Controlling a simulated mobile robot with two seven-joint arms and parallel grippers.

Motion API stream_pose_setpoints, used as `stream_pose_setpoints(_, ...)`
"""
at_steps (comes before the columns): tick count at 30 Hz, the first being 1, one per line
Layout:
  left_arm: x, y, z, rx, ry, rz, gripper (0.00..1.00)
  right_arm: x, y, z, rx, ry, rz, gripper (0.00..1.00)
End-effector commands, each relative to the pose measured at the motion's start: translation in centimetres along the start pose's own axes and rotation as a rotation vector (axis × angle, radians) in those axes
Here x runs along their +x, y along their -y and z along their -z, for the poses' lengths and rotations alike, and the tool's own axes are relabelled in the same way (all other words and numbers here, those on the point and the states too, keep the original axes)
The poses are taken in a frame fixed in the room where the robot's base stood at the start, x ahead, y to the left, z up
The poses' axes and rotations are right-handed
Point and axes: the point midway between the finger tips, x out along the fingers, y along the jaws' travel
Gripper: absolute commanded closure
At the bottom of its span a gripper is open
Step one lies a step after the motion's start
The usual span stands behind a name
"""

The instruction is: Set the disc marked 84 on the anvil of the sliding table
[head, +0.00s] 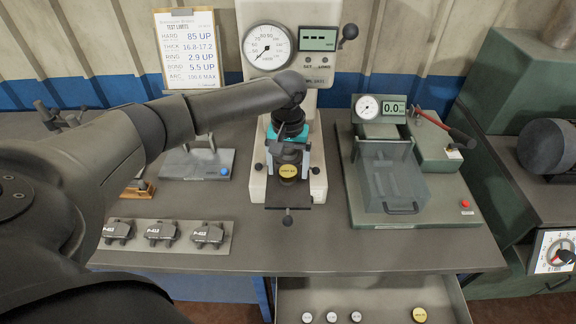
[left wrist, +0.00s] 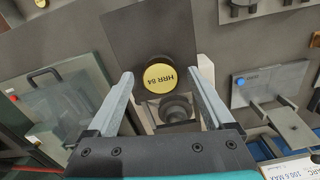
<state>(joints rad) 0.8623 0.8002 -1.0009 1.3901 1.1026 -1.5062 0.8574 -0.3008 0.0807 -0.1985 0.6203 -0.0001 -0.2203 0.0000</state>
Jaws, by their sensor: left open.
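The disc marked 84 (left wrist: 160,75) is a short dark cylinder with a yellow top reading HRR 84. In the head view its yellow face (head: 288,171) shows just below my left gripper (head: 287,150), at the tester's sliding table (head: 288,193). My left gripper (left wrist: 162,88) is open, its two fingers spread to either side of the disc in the left wrist view, with gaps. A round dark stepped part (left wrist: 175,108) shows just beyond the disc. I cannot tell whether the disc rests on the anvil. My right gripper is not in view.
The hardness tester (head: 325,90) stands behind the sliding table. A gauge with a clear guard (head: 395,185) stands to the right. A tray of brake shoes (head: 165,237) lies at left. An open drawer (head: 385,300) in front holds another yellow disc (head: 419,314) and small pale discs.

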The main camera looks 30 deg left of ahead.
Motion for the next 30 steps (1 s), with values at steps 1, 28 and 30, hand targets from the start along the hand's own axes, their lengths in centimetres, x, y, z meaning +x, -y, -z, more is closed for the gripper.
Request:
stream_pose_setpoints(1,0.0,0.0,0.0,0.000,0.000,0.000,0.14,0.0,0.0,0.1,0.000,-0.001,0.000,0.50)
stream_pose_setpoints(28,-12.1,0.0,0.0,0.000,0.000,-0.001,0.14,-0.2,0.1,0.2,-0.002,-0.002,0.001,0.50)
stream_pose_setpoints(30,-12.3,0.0,0.0,0.000,0.001,-0.001,0.14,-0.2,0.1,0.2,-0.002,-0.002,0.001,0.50)
